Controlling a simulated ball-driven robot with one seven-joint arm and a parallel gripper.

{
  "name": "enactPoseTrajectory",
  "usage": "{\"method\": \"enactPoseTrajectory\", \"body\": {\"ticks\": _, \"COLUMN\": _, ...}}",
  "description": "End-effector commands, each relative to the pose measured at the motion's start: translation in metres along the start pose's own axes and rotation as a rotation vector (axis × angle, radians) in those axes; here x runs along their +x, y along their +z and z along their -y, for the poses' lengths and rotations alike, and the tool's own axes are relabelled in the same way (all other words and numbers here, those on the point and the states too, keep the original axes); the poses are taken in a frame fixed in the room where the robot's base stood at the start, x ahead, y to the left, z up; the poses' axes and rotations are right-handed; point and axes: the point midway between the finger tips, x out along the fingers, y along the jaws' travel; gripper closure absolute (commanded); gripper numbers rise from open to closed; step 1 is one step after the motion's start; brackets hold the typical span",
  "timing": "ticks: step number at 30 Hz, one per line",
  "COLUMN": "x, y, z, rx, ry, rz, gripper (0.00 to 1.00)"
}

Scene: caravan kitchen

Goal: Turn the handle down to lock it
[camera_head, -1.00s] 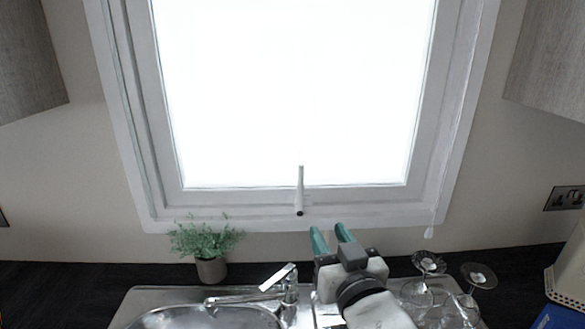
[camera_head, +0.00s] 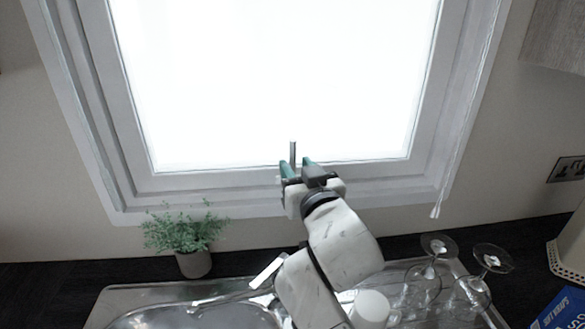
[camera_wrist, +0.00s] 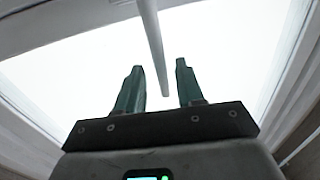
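The window handle (camera_head: 293,152) is a slim light lever at the lower middle of the window frame. In the head view its top end stands upright against the bright pane, and its lower part is hidden by my gripper. My gripper (camera_head: 296,166) is at the handle with its two green fingers apart. In the wrist view the handle (camera_wrist: 154,45) runs from the top edge down into the gap between the fingers (camera_wrist: 158,66). A clear gap shows on both sides of it, so the gripper is open and not closed on it.
A potted plant (camera_head: 187,236) stands on the dark counter at left. The sink (camera_head: 135,303) and tap (camera_head: 268,272) are below. Several upturned glasses (camera_head: 440,250) stand at right. A cord (camera_head: 470,110) hangs along the frame's right side. The pane in front is bright and bare.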

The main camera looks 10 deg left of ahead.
Motion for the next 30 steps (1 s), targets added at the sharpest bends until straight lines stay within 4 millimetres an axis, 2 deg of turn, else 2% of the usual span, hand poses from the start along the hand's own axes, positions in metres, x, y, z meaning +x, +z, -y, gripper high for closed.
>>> {"method": "enactPoseTrajectory", "body": {"ticks": 3, "x": 0.016, "y": 0.002, "z": 0.000, "rx": -0.002, "ry": -0.001, "rz": -0.001, "gripper": 0.62}}
{"method": "enactPoseTrajectory", "body": {"ticks": 7, "x": 0.027, "y": 0.001, "z": 0.000, "rx": 0.000, "ry": 0.000, "rz": -0.001, "gripper": 0.62}}
{"method": "enactPoseTrajectory", "body": {"ticks": 19, "x": 0.033, "y": -0.001, "z": 0.000, "rx": 0.001, "ry": 0.000, "rz": -0.001, "gripper": 0.62}}
{"method": "enactPoseTrajectory", "body": {"ticks": 30, "x": 0.033, "y": 0.000, "z": 0.000, "rx": 0.001, "ry": 0.000, "rz": 0.000, "gripper": 0.97}}
